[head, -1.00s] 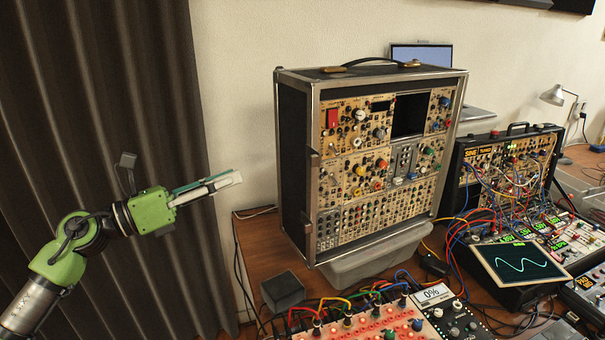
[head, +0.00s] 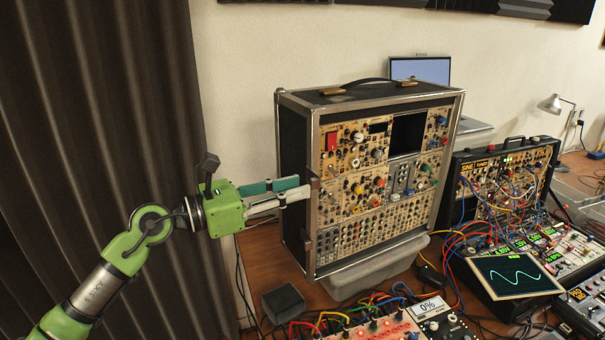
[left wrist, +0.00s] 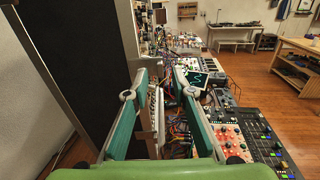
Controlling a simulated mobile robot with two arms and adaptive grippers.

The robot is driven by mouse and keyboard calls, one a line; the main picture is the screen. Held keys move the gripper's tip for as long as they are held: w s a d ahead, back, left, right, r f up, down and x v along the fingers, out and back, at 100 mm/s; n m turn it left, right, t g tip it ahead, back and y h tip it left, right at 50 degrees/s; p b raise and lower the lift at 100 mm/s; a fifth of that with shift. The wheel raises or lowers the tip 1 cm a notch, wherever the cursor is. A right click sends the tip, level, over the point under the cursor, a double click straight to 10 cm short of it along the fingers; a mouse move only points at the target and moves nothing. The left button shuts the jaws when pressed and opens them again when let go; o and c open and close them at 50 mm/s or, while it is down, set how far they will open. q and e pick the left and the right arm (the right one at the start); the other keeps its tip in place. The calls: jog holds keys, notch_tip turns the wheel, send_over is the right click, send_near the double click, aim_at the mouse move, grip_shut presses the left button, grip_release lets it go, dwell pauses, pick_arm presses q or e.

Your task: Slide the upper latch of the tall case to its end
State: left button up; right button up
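The tall case (head: 284,140) stands upright on the table, black-sided with metal edges and a front full of knobs. Its upper latch (head: 316,184) is a small brownish piece on the left front edge. A lower latch (head: 308,241) sits further down that edge. My left gripper (head: 304,187) is beside the left edge, its green and pale fingertips at the upper latch. I cannot tell whether they touch it. In the left wrist view the fingers (left wrist: 160,75) are apart with nothing clearly held, and the case's black side (left wrist: 60,60) fills the left. My right gripper is out of view.
A grey tub (head: 375,275) is under the case's front. A small dark box (head: 284,303) stands before it. A cabled synth case (head: 505,180), a wave screen (head: 512,275) and a red-knobbed panel crowd the right and front. A dark curtain hangs left.

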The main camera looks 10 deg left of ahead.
aim_at(310, 176)
pick_arm(q)
jog(key=shift+p+x, duration=0.35)
jog(key=shift+x, duration=1)
grip_shut()
jog(key=w+a+b, duration=0.1)
jog(key=w+b, duration=0.1)
jog(key=shift+a+f+b, duration=0.1)
jog(key=shift+a+b, duration=0.2)
jog(key=shift+a, duration=0.1)
jog(key=shift+r, duration=0.2)
grip_release()
jog(key=shift+a, duration=0.1)
jog(key=shift+w+f, duration=0.1)
